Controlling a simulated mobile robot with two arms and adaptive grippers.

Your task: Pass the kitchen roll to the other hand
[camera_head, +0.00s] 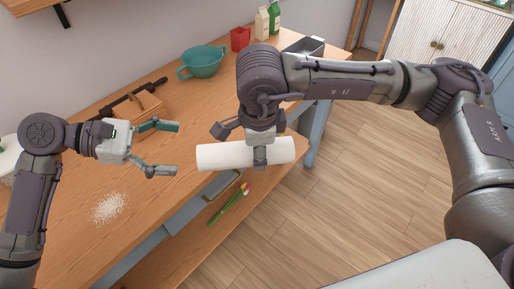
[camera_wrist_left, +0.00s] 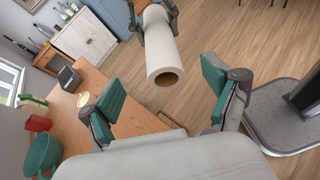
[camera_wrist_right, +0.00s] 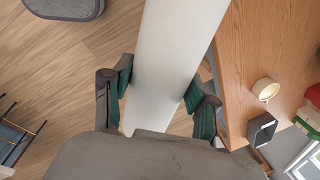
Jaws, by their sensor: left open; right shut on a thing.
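The white kitchen roll (camera_head: 220,157) is held lying level in the air by the front edge of the wooden worktop. My right gripper (camera_head: 260,154) is shut around its middle; in the right wrist view the roll (camera_wrist_right: 170,60) fills the space between the fingers (camera_wrist_right: 160,92). My left gripper (camera_head: 162,148) is open and empty, to the left of the roll's near end and apart from it. In the left wrist view the roll's open end with its brown core (camera_wrist_left: 168,79) faces me, beyond and between the open fingers (camera_wrist_left: 165,95).
On the wooden worktop (camera_head: 60,225) are a teal bowl (camera_head: 203,62), a red container (camera_head: 240,39), a board with a dark tool (camera_head: 140,103) and a patch of white grains (camera_head: 109,208). Green stalks (camera_head: 229,203) lie on the lower shelf. The floor (camera_head: 350,190) at right is clear.

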